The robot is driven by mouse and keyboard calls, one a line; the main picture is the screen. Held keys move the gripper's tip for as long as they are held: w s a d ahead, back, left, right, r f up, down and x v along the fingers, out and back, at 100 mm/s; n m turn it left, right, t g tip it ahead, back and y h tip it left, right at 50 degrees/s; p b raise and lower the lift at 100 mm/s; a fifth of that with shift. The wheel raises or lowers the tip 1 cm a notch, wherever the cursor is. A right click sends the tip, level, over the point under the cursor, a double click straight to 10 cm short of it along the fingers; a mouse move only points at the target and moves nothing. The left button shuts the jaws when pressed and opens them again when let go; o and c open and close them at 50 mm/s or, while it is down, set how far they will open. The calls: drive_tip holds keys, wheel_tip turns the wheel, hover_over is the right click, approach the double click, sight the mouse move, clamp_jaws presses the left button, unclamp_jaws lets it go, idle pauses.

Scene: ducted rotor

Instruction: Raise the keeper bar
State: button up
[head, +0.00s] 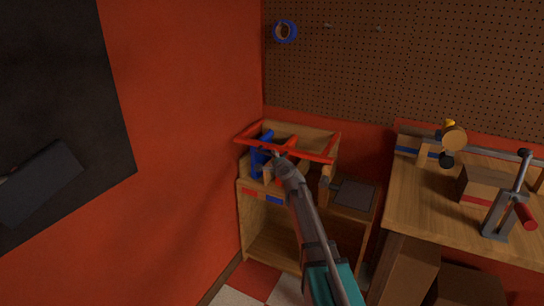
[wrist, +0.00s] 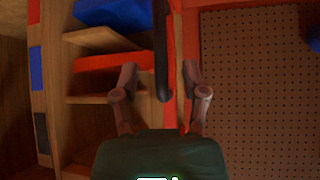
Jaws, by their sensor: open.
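The red keeper bar (head: 312,156) runs across the top front of an open wooden cabinet, with red side arms reaching back from it. My gripper (head: 273,158) is at the middle of the bar, over the cabinet's front, and partly covers it. In the wrist view my gripper (wrist: 160,68) is open, with its two fingers apart. A dark bar (wrist: 161,40) and a red strip behind it show between the fingers. I cannot tell whether either finger touches the bar. Nothing is seen held.
The wooden cabinet (head: 255,215) holds blue and red pieces inside. A workbench (head: 420,205) with a lever clamp (head: 510,200) stands to the right. A pegboard (head: 350,75) with a blue tape roll (head: 284,31) is behind. A red wall (head: 190,130) closes the left side.

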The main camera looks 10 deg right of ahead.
sight(269, 154)
drive_tip(key=shift+b+x, duration=0.35)
drive_tip(key=shift+x, duration=2.6)
